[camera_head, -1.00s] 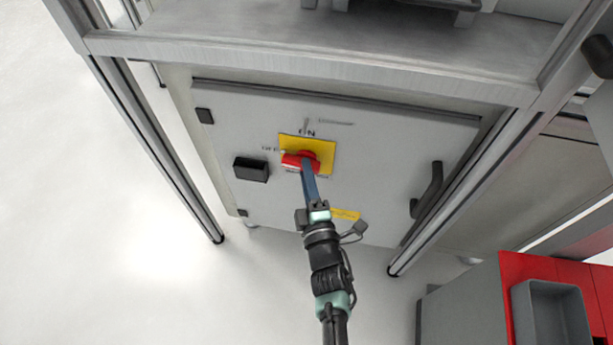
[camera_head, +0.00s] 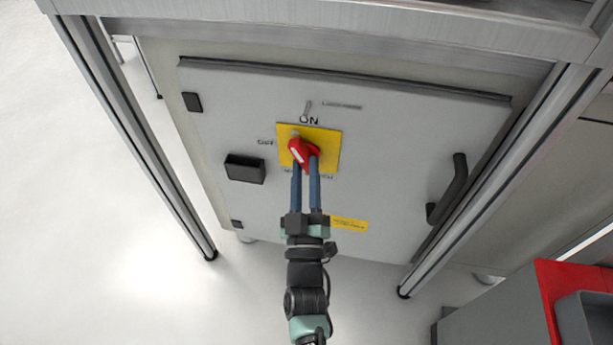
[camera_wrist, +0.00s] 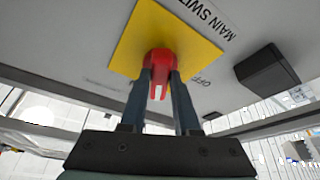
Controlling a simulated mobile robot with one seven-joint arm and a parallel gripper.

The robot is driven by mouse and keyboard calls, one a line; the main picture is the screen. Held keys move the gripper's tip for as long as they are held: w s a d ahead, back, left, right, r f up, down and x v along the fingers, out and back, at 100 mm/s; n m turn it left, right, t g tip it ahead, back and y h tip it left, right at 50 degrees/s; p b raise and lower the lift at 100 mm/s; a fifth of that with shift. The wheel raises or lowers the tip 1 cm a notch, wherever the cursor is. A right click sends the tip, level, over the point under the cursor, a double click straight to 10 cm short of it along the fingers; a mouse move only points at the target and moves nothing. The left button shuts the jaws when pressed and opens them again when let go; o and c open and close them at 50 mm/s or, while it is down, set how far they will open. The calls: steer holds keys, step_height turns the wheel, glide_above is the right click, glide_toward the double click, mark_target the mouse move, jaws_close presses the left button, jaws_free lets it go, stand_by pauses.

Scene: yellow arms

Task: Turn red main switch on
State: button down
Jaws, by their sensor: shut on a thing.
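The red main switch (camera_head: 302,150) is a rotary knob on a yellow square plate (camera_head: 328,146) on the grey cabinet door. The word ON is printed above the plate and OFF to its left. In the head view the knob tilts, its upper end leaning up and left. My gripper (camera_head: 307,160) reaches up from below, its two blue fingers on either side of the knob, shut on it. In the wrist view the red knob (camera_wrist: 160,66) sits between the two fingertips (camera_wrist: 160,78), which cover part of its sides.
A black box (camera_head: 245,169) sits on the door left of the switch. A black door handle (camera_head: 448,188) is at the right. Metal frame posts (camera_head: 140,140) flank the cabinet. A red and grey unit with a bin (camera_head: 585,320) stands at the lower right.

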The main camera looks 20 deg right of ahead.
steer(key=m+h, duration=0.1)
steer(key=m, duration=0.2)
steer(key=m+g+h, duration=0.1)
steer(key=m+h, duration=0.1)
steer(key=m, duration=0.2)
steer(key=shift+w+a+f+m+h, duration=0.1)
steer(key=shift+a+m+h, duration=0.05)
steer(key=shift+m+h, duration=0.15)
steer(key=shift+m+g+h, duration=0.3)
steer(key=shift+m+g, duration=0.1)
steer(key=shift+m, duration=0.1)
steer(key=c, duration=0.6)
jaws_free()
steer(key=shift+c, duration=0.2)
steer(key=p+v, duration=0.2)
steer(key=v, duration=1.1)
